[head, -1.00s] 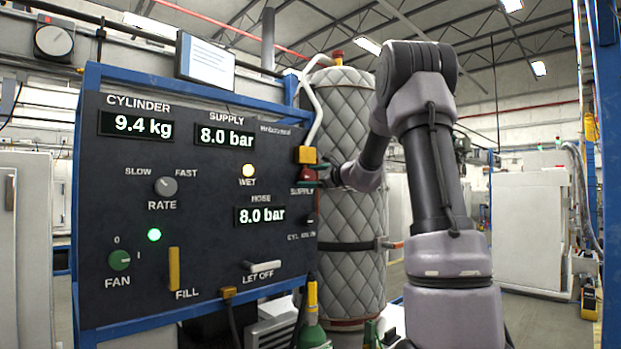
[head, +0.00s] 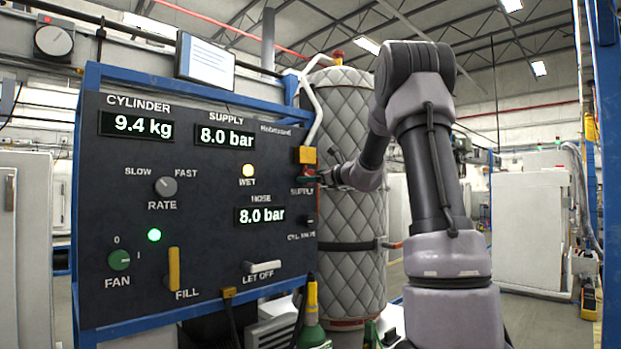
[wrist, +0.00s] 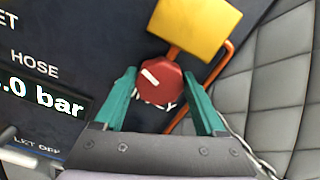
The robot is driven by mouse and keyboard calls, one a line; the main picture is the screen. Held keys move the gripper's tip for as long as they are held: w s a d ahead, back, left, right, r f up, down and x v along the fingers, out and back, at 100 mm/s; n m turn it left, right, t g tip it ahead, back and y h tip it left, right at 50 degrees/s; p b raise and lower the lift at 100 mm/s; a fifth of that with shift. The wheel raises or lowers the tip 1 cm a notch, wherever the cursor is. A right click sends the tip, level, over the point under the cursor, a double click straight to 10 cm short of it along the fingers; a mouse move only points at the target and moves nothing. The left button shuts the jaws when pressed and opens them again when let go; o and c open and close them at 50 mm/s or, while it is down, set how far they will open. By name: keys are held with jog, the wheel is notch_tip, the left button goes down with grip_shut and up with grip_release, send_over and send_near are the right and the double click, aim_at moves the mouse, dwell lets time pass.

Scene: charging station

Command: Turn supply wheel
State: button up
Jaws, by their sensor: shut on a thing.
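The supply wheel (wrist: 162,86) is a red, many-sided knob with a white mark on its left part, in the middle of the wrist view. My gripper (wrist: 160,77) has its teal fingers on either side of the wheel, shut on it. In the head view my gripper (head: 315,176) is at the panel's right edge, below a yellow block (head: 306,155), and hides most of the wheel. The supply display (head: 226,137) reads 8.0 bar and the hose display (head: 262,215) also reads 8.0 bar.
The dark panel (head: 205,235) carries the rate knob (head: 165,186), green fan knob (head: 119,260), yellow fill lever (head: 174,268) and white let-off lever (head: 262,267). A quilted grey cylinder (head: 345,270) stands close to the right. An orange pipe (wrist: 222,65) runs beside the wheel.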

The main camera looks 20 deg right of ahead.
jog(key=m, duration=1.3)
jog(key=shift+w+d+f, duration=0.1)
jog(key=shift+d+f, duration=0.05)
jog(key=shift+d, duration=0.1)
jog(key=shift+m, duration=0.3)
jog(key=o, duration=1.1)
jog(key=v, duration=1.1)
jog(key=shift+w, duration=0.1)
